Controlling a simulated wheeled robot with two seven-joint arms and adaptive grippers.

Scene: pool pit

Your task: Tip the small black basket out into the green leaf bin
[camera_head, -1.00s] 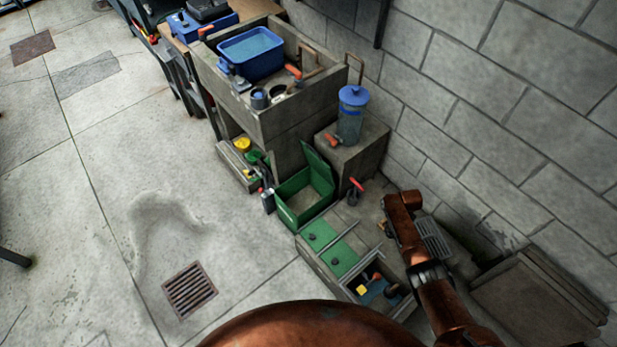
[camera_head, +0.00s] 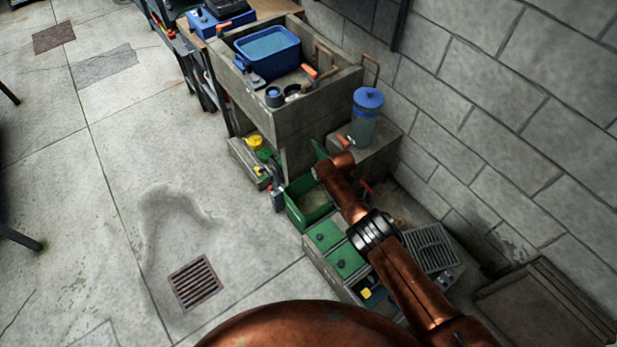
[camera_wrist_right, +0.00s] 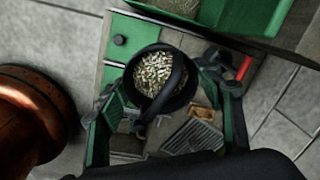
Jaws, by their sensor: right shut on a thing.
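The small black basket (camera_wrist_right: 138,100) shows in the right wrist view, its open mouth facing the camera and pale, chip-like bits (camera_wrist_right: 155,70) inside. My right gripper (camera_wrist_right: 172,95) is shut on the basket, at its dark arched handle; the exact grip is hard to make out. The green leaf bin (camera_head: 296,215) stands on the floor in the head view, its lid raised and partly hidden by my right arm. Its green side shows at the top right of the right wrist view (camera_wrist_right: 245,15). The basket is hidden in the head view. My left gripper is out of view.
Low compartments with green lids (camera_head: 345,261) stand in front of the bin. A concrete sink bench (camera_head: 270,125) with a blue tub (camera_head: 268,68) is behind. A blue-lidded canister (camera_head: 364,120) stands on a block by the wall. Open floor lies left.

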